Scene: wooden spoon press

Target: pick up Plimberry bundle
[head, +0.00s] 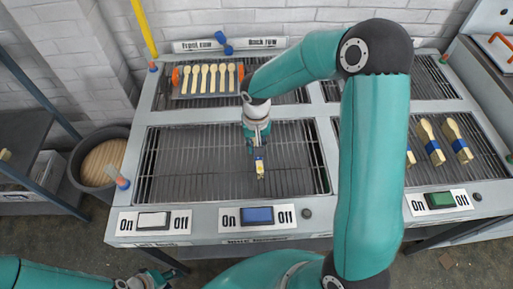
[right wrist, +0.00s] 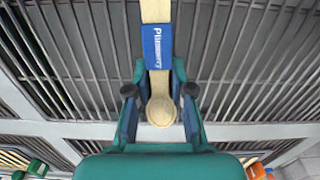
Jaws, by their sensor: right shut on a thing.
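The Plimberry bundle (right wrist: 157,47) is pale wood with a blue band lettered "Plimberry" in the right wrist view. My right gripper (right wrist: 159,78) is shut on it, one finger on each side, near the lower edge of the band. A rounded wooden end shows between the fingers, close to the palm. In the head view my right gripper (head: 257,148) points down over the front left grate, and the bundle (head: 260,168) shows small below it. I cannot tell its exact height above the bars. My left gripper (head: 150,281) is at the bottom edge, partly cut off; its jaw state is unclear.
An orange-ended rack (head: 176,80) of several spoons sits on the back left grate. Banded spoon bundles (head: 430,142) lie on the front right grate, partly behind my right arm. White (head: 153,221), blue (head: 258,215) and green (head: 440,200) buttons line the front. A round bin (head: 78,168) stands left.

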